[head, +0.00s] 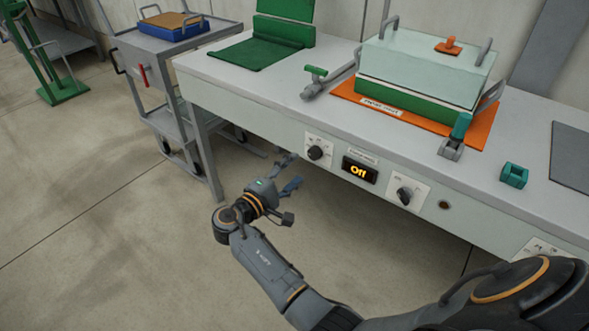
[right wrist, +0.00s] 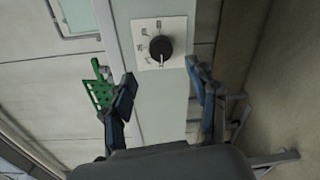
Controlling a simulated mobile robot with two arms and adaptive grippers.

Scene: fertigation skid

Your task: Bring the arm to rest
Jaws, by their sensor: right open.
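My right arm reaches in from the lower right in the head view. Its gripper (head: 289,172) is open and empty, held in front of the bench's front panel, below and left of a black rotary knob (head: 316,152). In the right wrist view the two fingers of the gripper (right wrist: 160,82) stand wide apart. A black knob (right wrist: 160,47) on a white plate shows beyond and between them, apart from the fingers. My left gripper is not in view.
The grey bench (head: 240,78) carries a green-based box (head: 420,72) with a pale lid on an orange mat. A grey cart (head: 165,62) with a blue tray stands left.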

